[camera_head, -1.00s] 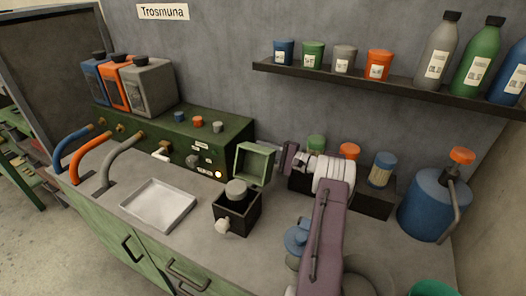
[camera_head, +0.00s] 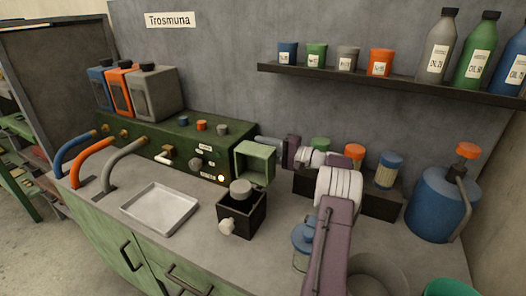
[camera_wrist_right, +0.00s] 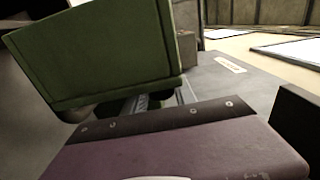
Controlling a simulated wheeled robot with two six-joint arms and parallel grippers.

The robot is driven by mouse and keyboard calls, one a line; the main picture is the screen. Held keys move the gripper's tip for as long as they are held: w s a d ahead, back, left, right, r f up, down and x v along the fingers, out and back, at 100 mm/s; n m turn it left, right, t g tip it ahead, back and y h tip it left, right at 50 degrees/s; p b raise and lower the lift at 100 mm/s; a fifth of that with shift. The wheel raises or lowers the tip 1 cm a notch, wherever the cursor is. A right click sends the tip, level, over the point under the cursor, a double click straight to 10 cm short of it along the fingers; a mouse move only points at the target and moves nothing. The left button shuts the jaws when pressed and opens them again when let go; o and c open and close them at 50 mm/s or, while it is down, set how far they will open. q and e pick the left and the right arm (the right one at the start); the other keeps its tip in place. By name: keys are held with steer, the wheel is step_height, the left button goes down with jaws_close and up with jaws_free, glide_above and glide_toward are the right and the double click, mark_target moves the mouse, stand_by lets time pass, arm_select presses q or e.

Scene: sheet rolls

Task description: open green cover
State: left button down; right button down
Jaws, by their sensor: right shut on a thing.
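The green cover (camera_head: 256,164) is a hollow, square lid standing on edge, its open side facing the head camera. It is beside the right end of the dark green machine (camera_head: 170,135), behind a small black box (camera_head: 242,213) with a grey round-topped part. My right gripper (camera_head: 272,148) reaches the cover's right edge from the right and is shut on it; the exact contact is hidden. In the right wrist view the cover (camera_wrist_right: 95,50) fills the upper left, close beyond the purple gripper body. My left gripper is not in view.
A pale tray (camera_head: 160,208) lies left of the black box. A blue-lidded jar (camera_head: 305,245) stands beside my right arm, and a blue pump bottle (camera_head: 437,205) is at the right. A shelf (camera_head: 390,83) with cups and bottles hangs above.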

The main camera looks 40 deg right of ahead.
steer(key=c, duration=1)
jaws_free()
steer(key=v, duration=0.9)
steer(key=shift+s+f, duration=0.1)
steer(key=shift+s, duration=0.05)
